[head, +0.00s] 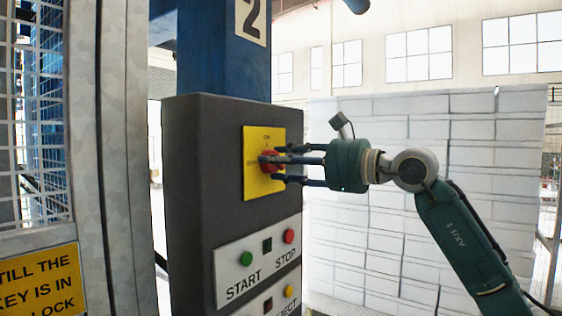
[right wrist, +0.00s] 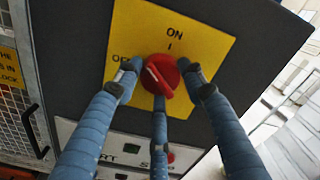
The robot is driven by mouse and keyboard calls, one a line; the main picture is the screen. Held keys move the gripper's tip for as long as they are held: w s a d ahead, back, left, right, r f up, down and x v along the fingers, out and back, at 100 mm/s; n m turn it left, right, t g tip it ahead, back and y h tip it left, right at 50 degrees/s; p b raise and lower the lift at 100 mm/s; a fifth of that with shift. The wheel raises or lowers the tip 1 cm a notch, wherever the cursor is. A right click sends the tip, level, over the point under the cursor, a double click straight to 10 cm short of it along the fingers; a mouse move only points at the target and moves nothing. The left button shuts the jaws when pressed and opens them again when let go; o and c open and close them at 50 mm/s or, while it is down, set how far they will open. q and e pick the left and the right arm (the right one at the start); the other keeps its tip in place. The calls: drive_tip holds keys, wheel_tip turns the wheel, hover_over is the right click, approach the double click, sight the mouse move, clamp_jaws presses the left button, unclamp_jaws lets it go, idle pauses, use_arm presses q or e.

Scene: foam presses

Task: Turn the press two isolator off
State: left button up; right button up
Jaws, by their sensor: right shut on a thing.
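The press two isolator is a red rotary knob (head: 267,160) on a yellow plate (head: 251,190), high on a dark grey control box. My right gripper (head: 277,163) reaches in from the right, with its fingers shut around the knob. In the right wrist view the knob (right wrist: 158,68) sits between the blue fingers (right wrist: 159,82). Its raised grip slants from upper left to lower right. The plate reads ON above the knob; the lettering at its left starts with O and is partly hidden by a finger. My left gripper is out of view.
Below the plate are a green START button (head: 246,259) and a red STOP button (head: 289,236), with a yellow button (head: 289,291) lower down. A mesh guard (head: 38,130) stands at the left. Stacked white blocks (head: 410,240) fill the background behind my right arm.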

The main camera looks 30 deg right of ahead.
drive_tip(key=n, duration=0.8)
drive_tip(key=shift+s+a, duration=0.1)
drive_tip(key=shift+f+n, duration=0.1)
drive_tip(key=shift+n, duration=0.3)
drive_tip(key=o, duration=1.1)
drive_tip(key=shift+a, duration=0.1)
drive_tip(key=shift+o, duration=0.3)
drive_tip(key=shift+s+a, duration=0.1)
drive_tip(key=shift+a, duration=0.1)
drive_tip(key=v, duration=1.2)
